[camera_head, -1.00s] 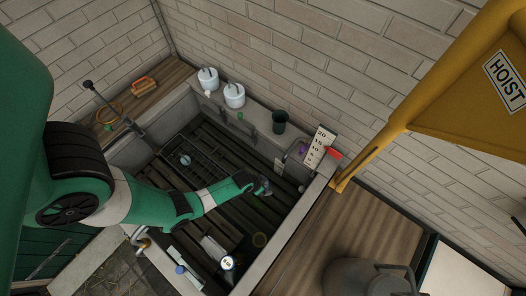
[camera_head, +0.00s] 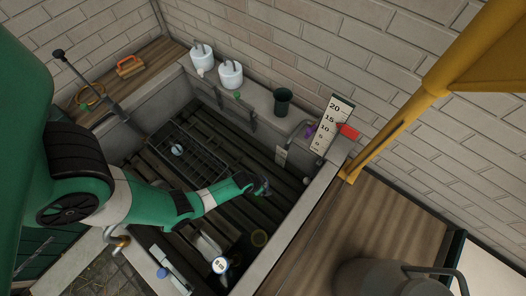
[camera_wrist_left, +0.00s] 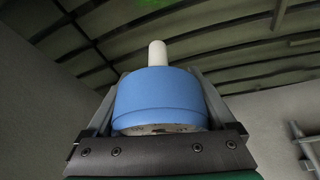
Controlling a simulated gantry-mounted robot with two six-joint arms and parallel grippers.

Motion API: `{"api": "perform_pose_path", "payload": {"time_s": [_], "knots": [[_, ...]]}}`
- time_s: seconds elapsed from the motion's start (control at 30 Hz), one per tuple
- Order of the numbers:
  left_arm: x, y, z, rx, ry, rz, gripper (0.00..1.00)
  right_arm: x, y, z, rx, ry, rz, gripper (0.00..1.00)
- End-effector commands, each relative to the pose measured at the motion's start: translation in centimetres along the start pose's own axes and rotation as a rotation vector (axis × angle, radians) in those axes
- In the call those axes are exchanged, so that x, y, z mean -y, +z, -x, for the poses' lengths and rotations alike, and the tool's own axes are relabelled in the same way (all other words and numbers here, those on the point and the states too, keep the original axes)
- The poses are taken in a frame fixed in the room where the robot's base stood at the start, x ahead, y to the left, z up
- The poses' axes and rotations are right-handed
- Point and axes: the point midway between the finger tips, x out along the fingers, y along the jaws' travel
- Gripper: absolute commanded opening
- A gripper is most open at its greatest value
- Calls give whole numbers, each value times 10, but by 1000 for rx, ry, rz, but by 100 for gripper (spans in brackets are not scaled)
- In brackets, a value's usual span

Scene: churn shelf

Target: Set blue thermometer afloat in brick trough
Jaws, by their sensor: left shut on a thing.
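The blue thermometer (camera_wrist_left: 158,98) fills the middle of the left wrist view, a wide blue body with a white stem standing up from it. My left gripper (camera_head: 264,188) is shut on it, with a finger on each side of the body. In the head view the gripper reaches over the slatted floor of the brick trough, whose pale rim (camera_head: 290,232) runs along its right side. The thermometer is too small and covered to make out there. I cannot tell from these frames how high it is above the water or slats. My right gripper is not in view.
A wire rack (camera_head: 200,160) with a small pale disc (camera_head: 177,149) lies left of the gripper. White pots (camera_head: 230,75), a dark cup (camera_head: 283,98) and a number board (camera_head: 332,118) line the back.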

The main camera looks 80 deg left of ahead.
Motion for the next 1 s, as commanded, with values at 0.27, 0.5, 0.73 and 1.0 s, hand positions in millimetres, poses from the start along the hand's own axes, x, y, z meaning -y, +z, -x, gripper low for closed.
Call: {"api": "perform_pose_path", "payload": {"time_s": [0.27,0.5,0.73,1.0], "knots": [[0,18,-43,0,0,0,29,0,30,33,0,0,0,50],[0,30,-72,1,0,0,29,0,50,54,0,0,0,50],[0,33,-80,0,0,0,29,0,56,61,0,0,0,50],[0,33,-79,0,0,0,29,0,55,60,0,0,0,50]]}}
